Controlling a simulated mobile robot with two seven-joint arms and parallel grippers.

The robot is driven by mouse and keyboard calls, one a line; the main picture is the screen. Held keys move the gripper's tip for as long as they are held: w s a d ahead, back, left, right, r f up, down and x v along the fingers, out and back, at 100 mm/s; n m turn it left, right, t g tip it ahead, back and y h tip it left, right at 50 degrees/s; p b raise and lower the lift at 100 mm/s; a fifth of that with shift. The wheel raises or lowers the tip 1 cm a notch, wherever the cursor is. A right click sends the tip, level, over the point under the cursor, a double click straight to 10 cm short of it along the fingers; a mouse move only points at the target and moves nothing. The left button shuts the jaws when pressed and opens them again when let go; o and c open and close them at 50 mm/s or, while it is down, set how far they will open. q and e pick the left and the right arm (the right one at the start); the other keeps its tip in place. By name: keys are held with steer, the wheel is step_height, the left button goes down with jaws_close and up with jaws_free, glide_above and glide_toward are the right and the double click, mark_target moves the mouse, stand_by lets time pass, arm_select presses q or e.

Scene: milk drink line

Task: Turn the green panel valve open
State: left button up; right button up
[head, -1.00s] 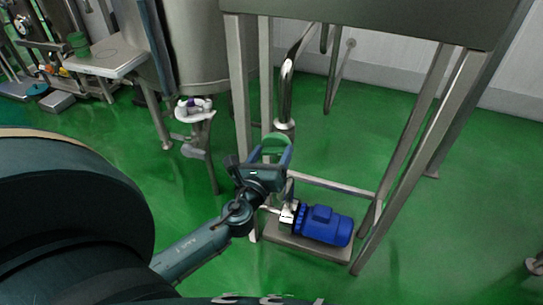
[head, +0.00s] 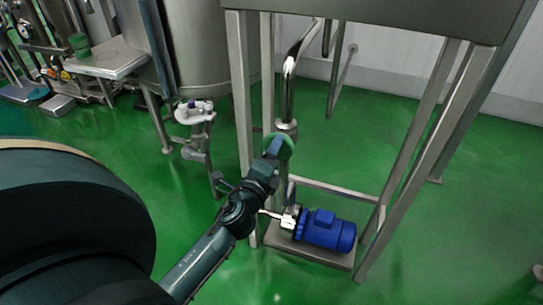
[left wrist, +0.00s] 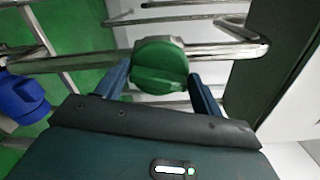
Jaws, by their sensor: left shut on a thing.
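The green valve handle (left wrist: 160,65) is a thick, rounded green knob on a shiny steel pipe in the left wrist view. In the head view the green handle (head: 286,149) shows partly behind my gripper, low on the pipe under the steel frame. My left gripper (left wrist: 160,82) has one finger on each side of the handle and is shut on it. In the head view my left gripper (head: 277,146) is seen nearly edge-on, so one finger hides the other. My right gripper is not in view.
A blue pump motor (head: 328,231) sits on a low base right of my wrist. Steel frame legs (head: 241,110) stand close to my gripper. A tank (head: 200,50) and a white round part (head: 195,113) are at left. Green floor is open at right.

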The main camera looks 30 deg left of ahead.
arm_select(q)
steer(key=shift+n, duration=1.7)
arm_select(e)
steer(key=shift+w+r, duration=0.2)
arm_select(q)
steer(key=shift+c, duration=0.2)
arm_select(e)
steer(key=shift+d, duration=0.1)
arm_select(q)
steer(key=o, duration=0.9)
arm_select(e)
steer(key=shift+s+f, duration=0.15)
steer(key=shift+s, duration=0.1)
